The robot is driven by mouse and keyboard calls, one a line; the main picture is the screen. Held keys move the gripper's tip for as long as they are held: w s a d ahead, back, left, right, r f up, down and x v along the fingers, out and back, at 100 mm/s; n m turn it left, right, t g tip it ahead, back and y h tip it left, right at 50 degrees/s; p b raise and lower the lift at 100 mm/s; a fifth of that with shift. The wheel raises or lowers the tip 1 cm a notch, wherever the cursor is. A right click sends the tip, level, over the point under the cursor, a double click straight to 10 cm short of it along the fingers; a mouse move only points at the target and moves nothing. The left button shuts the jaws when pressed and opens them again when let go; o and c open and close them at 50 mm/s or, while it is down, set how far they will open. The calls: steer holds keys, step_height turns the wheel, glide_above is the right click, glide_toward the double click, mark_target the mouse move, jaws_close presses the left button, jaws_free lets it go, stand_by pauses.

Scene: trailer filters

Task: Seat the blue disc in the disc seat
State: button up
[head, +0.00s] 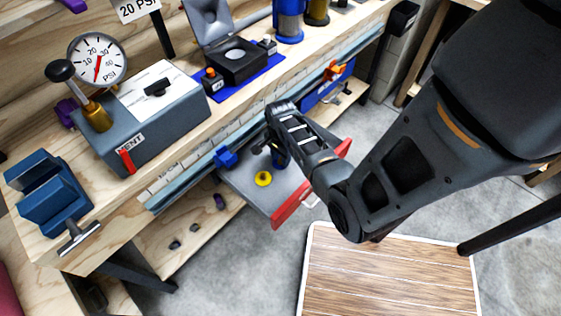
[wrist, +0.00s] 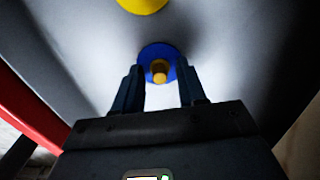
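In the wrist view, my gripper (wrist: 159,86) is open, with a finger on each side of the near part of the disc and the knob between the fingertips. I cannot tell if the fingers touch it. A black box with a raised lid and a pale round spot (head: 234,55), perhaps the disc seat, stands on the bench.
A yellow disc (head: 263,178) lies in the drawer near the blue one. A grey vent box (head: 150,125) with a gauge and a blue vise (head: 50,190) stand on the bench to the left.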

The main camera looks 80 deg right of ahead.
jaws_close()
steer(key=shift+r, duration=0.1)
stand_by(0.3)
